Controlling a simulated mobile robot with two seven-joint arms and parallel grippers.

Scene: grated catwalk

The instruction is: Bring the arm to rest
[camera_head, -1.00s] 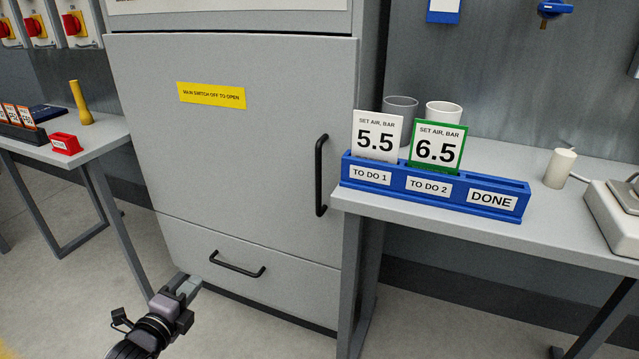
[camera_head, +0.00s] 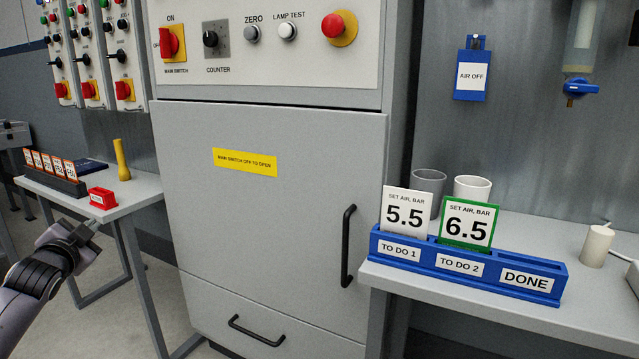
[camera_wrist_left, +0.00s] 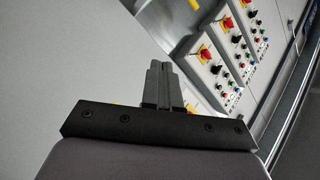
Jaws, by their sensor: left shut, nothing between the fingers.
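My left gripper (camera_head: 90,226) is at the left of the head view, raised in front of the left table. Its fingers are together and hold nothing; the wrist view also shows the closed fingers (camera_wrist_left: 162,86). The gripper is apart from the cabinet (camera_head: 270,210), whose door and drawer are closed. My right gripper is not in view.
The right table (camera_head: 400,287) holds a blue card holder (camera_head: 400,250) with two cards, two cups and a white cylinder (camera_head: 597,246).

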